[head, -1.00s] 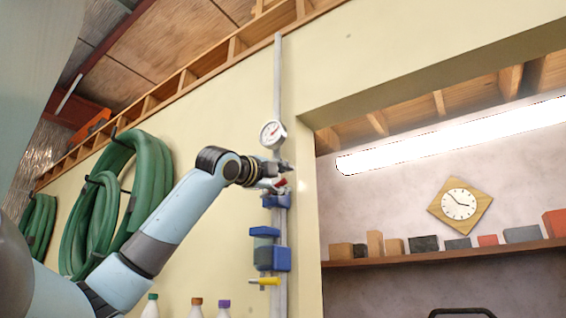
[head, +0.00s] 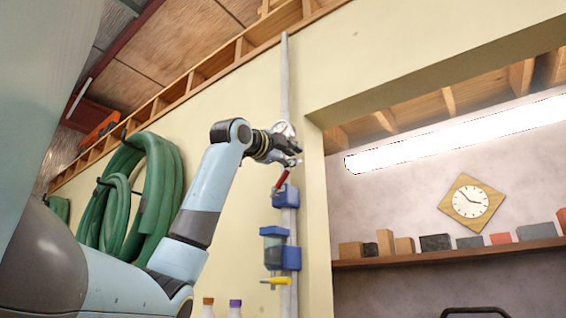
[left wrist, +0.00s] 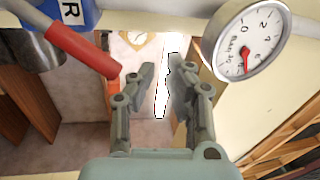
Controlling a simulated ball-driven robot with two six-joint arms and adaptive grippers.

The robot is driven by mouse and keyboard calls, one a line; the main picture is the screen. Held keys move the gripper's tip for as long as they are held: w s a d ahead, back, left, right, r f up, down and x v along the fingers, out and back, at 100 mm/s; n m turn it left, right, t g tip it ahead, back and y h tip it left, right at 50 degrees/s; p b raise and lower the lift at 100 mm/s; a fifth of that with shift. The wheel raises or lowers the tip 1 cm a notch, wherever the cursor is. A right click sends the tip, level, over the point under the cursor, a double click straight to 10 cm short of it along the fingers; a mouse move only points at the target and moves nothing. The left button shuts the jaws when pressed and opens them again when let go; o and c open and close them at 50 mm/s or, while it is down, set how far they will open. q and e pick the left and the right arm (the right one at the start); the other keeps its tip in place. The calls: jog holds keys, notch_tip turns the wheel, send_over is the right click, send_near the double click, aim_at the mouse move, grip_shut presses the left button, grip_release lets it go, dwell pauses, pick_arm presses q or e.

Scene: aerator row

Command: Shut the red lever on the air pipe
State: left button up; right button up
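The red lever (head: 282,181) slopes up and to the right from a blue valve body (head: 286,197) on the grey vertical air pipe (head: 285,75). My left gripper (head: 297,156) is just above the lever's upper end, in front of the pipe. In the left wrist view the red lever (left wrist: 85,50) lies to the left of my left gripper (left wrist: 160,75), outside its fingers. The fingers are apart with nothing between them. Whether they touch the lever is unclear. My right gripper is out of view.
A round pressure gauge (left wrist: 250,42) sits close to my left gripper's right finger. A blue-capped filter unit (head: 273,250) and a yellow handle (head: 275,281) are lower on the pipe. Green hoses (head: 155,190) hang at left. An opening with a shelf (head: 430,258) is at right.

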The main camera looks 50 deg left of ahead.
pick_arm(q)
jog(key=shift+d+n, duration=0.1)
jog(key=shift+n, duration=0.9)
grip_shut()
jog(key=s+a+f+n+g+y+b, duration=0.15)
jog(key=s+n, duration=0.45)
jog(key=n, duration=0.7)
jog(key=s+a+n+b, duration=0.1)
jog(key=s+a+n, duration=0.2)
jog(key=s+n, duration=0.7)
jog(key=r+n+p, duration=0.1)
jog(key=n+p, duration=0.2)
jog(key=p, duration=0.4)
send_over(279, 184)
jog(key=s+a, duration=0.1)
jog(key=a, duration=0.3)
jog(key=d+f, duration=0.1)
jog(key=d+f+b, duration=0.1)
jog(key=f, duration=0.1)
jog(key=shift+s+d+b, duration=0.25)
jog(key=shift+d+b, duration=0.05)
jog(key=shift+d, duration=0.1)
